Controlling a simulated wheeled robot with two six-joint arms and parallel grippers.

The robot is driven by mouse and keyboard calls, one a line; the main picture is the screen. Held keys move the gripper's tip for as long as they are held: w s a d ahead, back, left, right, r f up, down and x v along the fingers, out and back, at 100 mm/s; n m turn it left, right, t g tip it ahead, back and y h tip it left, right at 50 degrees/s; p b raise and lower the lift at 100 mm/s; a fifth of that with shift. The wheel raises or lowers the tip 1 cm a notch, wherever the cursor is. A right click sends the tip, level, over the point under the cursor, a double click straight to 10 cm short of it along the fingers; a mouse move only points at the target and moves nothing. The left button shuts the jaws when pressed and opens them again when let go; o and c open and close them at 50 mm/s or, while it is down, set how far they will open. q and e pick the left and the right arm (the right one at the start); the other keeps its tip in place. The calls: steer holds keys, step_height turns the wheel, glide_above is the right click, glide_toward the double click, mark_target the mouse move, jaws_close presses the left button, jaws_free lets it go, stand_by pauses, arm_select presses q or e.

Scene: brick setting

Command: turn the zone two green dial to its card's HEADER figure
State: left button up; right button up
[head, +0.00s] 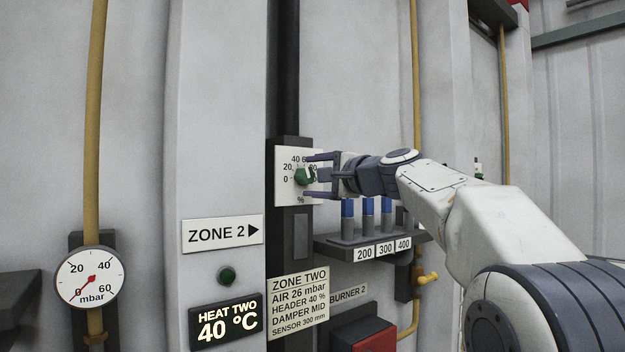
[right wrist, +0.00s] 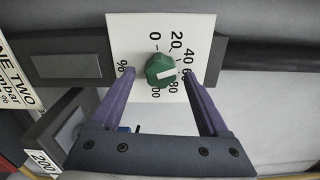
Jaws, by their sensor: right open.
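The green dial (head: 303,176) sits on a white scale plate marked in %, on a dark upright. In the right wrist view the dial (right wrist: 160,68) has a white mark pointing toward the 40–60 side of the scale; the exact figure is hard to read. The zone two card (head: 298,297) reads HEADER 40 %. My right gripper (head: 316,176) is open at the plate, one finger above and one below the dial in the head view. In the wrist view its fingertips (right wrist: 170,70) stand apart on either side of the dial, with gaps. My left gripper is out of view.
A shelf (head: 335,246) with blue-topped pegs, labelled 200, 300 and 400, sticks out below my right gripper. A red box (head: 365,335), a HEAT TWO display (head: 226,322) reading 40 °C and a mbar gauge (head: 90,277) are lower down.

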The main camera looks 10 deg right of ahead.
steer(key=b+v, duration=0.4)
steer(key=v, duration=0.5)
steer(key=shift+s, duration=0.3)
steer(key=shift+d, duration=0.1)
